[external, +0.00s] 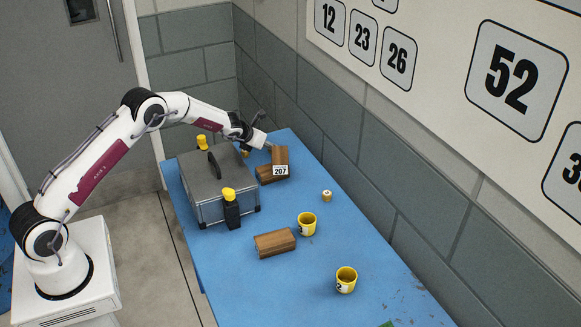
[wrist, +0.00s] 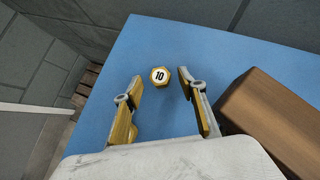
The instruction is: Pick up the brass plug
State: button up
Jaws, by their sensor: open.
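A small brass hexagonal plug (wrist: 159,78) with a white face marked 10 rests on the blue table in the wrist view. My gripper (wrist: 161,75) is open in that view, with one brass-coloured finger on each side of the plug in the picture. The fingers look apart from the plug; I cannot tell how far above the table they are. In the external view my arm's end is at the far end of the table, beside the wooden block marked 207 (external: 273,173). The plug cannot be clearly made out there.
The wooden block (wrist: 275,120) is close to my right finger. A grey lidded case (external: 222,190) stands left, beside a black, yellow-topped object (external: 231,213). Another small gold-and-white piece (external: 327,196), two yellow cups (external: 307,224) and a second wooden block (external: 275,243) are nearer.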

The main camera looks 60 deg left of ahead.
jog(key=shift+w+a+f, duration=0.25)
jog(key=shift+w+f, duration=0.2)
jog(key=shift+f, duration=0.05)
dwell(0.3)
grip_shut()
